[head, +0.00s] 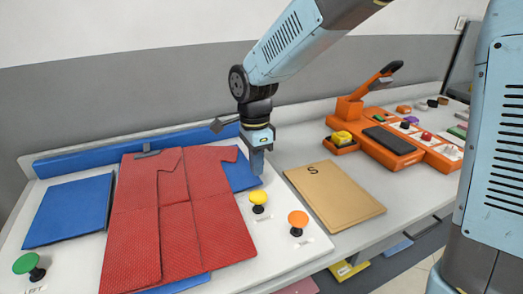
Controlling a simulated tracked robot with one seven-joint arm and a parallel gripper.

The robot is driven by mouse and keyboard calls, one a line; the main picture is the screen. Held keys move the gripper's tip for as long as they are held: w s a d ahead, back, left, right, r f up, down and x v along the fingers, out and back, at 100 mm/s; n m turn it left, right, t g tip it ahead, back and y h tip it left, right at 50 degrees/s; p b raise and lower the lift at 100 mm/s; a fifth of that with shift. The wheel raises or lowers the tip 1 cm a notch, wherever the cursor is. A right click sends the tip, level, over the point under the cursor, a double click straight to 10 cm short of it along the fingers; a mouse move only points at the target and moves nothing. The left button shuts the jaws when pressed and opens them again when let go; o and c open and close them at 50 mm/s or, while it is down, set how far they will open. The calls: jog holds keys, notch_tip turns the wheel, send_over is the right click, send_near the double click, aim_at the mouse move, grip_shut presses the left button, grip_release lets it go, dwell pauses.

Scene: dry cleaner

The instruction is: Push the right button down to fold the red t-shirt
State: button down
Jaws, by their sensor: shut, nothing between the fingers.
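The red t-shirt (135,235) lies on the blue panels (70,208) of a white folding board in the head view. Straight creases or layer edges run down it, and a sleeve-like part reaches right over a blue panel. A green button (25,263) with a "LEFT" label stands at the front left. A yellow button (258,197) and an orange button (298,219) stand right of the shirt; their labels are too small to read. All three caps stand raised on black stems. My gripper (257,170) is shut and empty, pointing down above and behind the yellow button, apart from it.
A tan board marked "S" (335,195) lies right of the buttons. Farther right is an orange machine (400,150) with a raised lever and several small coloured items. A blue bar (85,157) edges the back of the board, near the wall.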

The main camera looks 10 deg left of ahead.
aim_at(258, 194)
jog(key=f, duration=0.6)
jog(key=shift+s+d+f, duration=0.1)
jog(key=shift+s+f, duration=0.1)
jog(key=shift+f, duration=0.15)
